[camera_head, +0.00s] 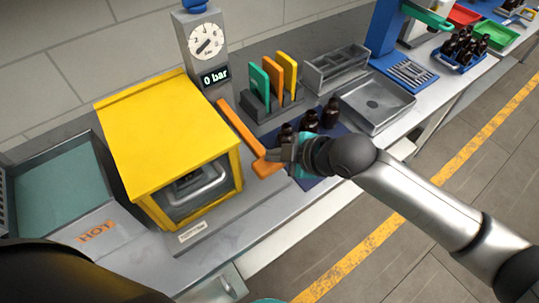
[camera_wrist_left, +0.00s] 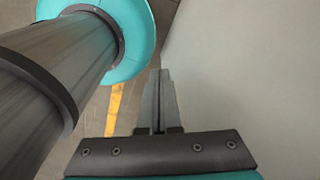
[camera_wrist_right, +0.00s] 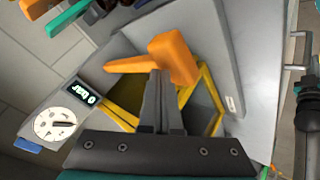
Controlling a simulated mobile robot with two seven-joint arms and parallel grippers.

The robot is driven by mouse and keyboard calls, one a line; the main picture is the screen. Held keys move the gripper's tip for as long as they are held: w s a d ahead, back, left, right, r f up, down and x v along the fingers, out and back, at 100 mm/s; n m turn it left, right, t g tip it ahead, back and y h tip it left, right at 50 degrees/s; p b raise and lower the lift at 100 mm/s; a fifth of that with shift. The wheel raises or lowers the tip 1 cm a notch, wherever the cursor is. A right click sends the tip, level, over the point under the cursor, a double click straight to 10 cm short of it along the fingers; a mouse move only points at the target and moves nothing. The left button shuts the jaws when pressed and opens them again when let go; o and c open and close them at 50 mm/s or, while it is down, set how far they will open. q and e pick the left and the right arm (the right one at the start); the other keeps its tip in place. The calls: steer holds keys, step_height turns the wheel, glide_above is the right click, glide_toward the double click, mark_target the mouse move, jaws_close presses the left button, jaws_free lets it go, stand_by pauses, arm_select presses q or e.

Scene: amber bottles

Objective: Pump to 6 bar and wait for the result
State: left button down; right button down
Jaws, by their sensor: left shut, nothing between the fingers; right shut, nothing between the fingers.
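The grey gauge post (camera_head: 197,50) stands behind the yellow chamber (camera_head: 168,135). Its round dial (camera_head: 207,42) has a dark needle, and its display (camera_head: 215,76) reads 0 bar. An orange pump lever (camera_head: 238,128) reaches from the post toward the front and ends in a crosswise grip (camera_head: 268,166). My right gripper (camera_head: 280,154) is shut and empty right at that grip; contact cannot be told. In the right wrist view, its fingers (camera_wrist_right: 160,90) overlap the orange grip (camera_wrist_right: 173,58). My left gripper (camera_wrist_left: 158,95) is shut and empty beside a pale surface.
Dark bottles (camera_head: 310,120) stand on a blue mat behind my right gripper. A rack with coloured panels (camera_head: 268,84) and a metal tray (camera_head: 376,103) are farther back. A HOT-labelled plate (camera_head: 97,231) lies left of the chamber. The chamber's front window shows a tray (camera_head: 195,188) inside.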

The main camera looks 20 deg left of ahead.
mark_target(276, 165)
steer(key=shift+f+b, duration=1.05)
steer(key=shift+f, duration=0.8)
stand_by(1.1)
stand_by(0.5)
steer(key=shift+r+p, duration=3.2)
steer(key=shift+p, duration=0.15)
step_height(276, 165, up, 5)
steer(key=p, duration=0.5)
